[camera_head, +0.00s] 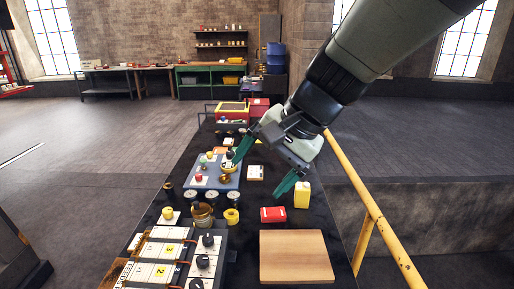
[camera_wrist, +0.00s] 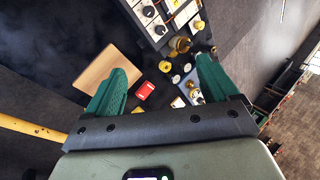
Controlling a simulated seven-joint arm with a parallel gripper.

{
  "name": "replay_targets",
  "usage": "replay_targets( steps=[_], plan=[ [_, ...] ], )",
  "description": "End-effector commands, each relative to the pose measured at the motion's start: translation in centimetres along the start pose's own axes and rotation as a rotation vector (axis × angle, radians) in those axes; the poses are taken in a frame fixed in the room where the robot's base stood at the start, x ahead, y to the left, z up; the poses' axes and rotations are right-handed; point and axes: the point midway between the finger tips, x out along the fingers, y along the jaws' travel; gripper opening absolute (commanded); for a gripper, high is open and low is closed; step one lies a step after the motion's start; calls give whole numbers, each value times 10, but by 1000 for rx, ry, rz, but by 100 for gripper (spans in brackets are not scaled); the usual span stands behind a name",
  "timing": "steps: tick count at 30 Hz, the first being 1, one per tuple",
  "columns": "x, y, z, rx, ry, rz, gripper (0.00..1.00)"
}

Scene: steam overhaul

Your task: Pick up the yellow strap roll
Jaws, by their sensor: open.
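The yellow strap roll (camera_head: 231,216) is a small ring-like roll standing on the dark table, just right of a brass pot (camera_head: 203,215). In the wrist view the roll (camera_wrist: 165,66) shows small, between and beyond the two green fingers. My gripper (camera_head: 264,168) is open with nothing between its fingers. It hangs above the table, farther back than the roll and well apart from it.
A red box (camera_head: 273,214) and a wooden board (camera_head: 295,257) lie right of the roll. A switch panel (camera_head: 160,262) is at front left. A yellow railing (camera_head: 368,205) runs along the right edge.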

Motion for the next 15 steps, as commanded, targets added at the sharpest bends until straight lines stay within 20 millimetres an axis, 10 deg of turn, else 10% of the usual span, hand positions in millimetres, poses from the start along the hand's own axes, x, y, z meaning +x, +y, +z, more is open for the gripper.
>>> replay_targets(
  steps=[15],
  plan=[
    [204,-30,-148,882,-285,-412,87]
  ],
)
